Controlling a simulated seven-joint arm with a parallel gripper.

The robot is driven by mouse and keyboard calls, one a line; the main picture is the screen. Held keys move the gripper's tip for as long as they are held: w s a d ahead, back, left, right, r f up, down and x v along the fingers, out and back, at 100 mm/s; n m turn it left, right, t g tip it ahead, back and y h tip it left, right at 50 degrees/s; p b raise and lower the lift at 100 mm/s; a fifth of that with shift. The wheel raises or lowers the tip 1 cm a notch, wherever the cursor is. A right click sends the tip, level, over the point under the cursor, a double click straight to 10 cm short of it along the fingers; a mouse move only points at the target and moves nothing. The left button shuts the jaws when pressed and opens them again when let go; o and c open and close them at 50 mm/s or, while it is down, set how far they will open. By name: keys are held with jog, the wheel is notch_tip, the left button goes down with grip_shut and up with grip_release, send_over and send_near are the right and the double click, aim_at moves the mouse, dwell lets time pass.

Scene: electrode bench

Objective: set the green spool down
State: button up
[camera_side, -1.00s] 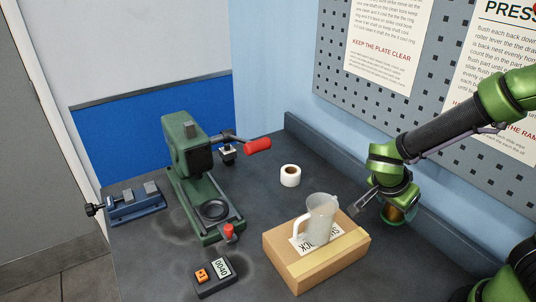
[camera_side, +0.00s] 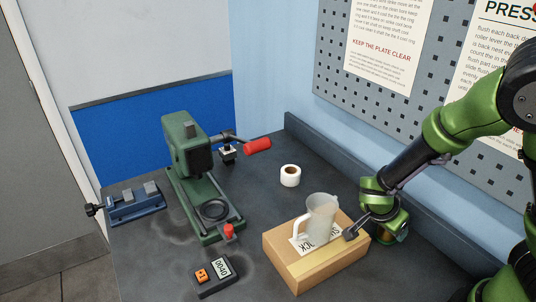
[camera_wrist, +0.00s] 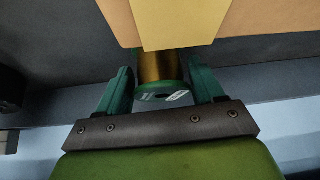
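The green spool shows in the wrist view (camera_wrist: 162,93) as a green flange with white labels and a gold-brown winding behind it. In the side view my gripper (camera_side: 392,230) is low at the right end of the cardboard box, near the bench top. Only a small green part of the spool (camera_side: 403,238) seems to show there; the rest is hidden by my gripper. I cannot tell whether the spool touches the bench.
The cardboard box (camera_side: 325,268) carries a translucent jug (camera_side: 321,215) close to my gripper. A green press (camera_side: 185,150), a blue vise (camera_side: 135,205) and a meter (camera_side: 216,276) stand left. The bench's raised back edge (camera_side: 350,160) runs behind.

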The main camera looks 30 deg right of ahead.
jog(key=o, duration=0.4)
jog(key=shift+o, duration=0.2)
jog(key=v, duration=1.2)
jog(key=s+d+r+n+t+y, duration=0.1)
jog(key=s+r+n+t+y, duration=0.3)
jog(key=r+n, duration=0.8)
jog(key=shift+d+r+n+t+y, duration=0.2)
jog(key=shift+n+t+y, duration=0.4)
jog(key=shift+t+y, duration=1.25)
jog(key=shift+g+y, duration=0.45)
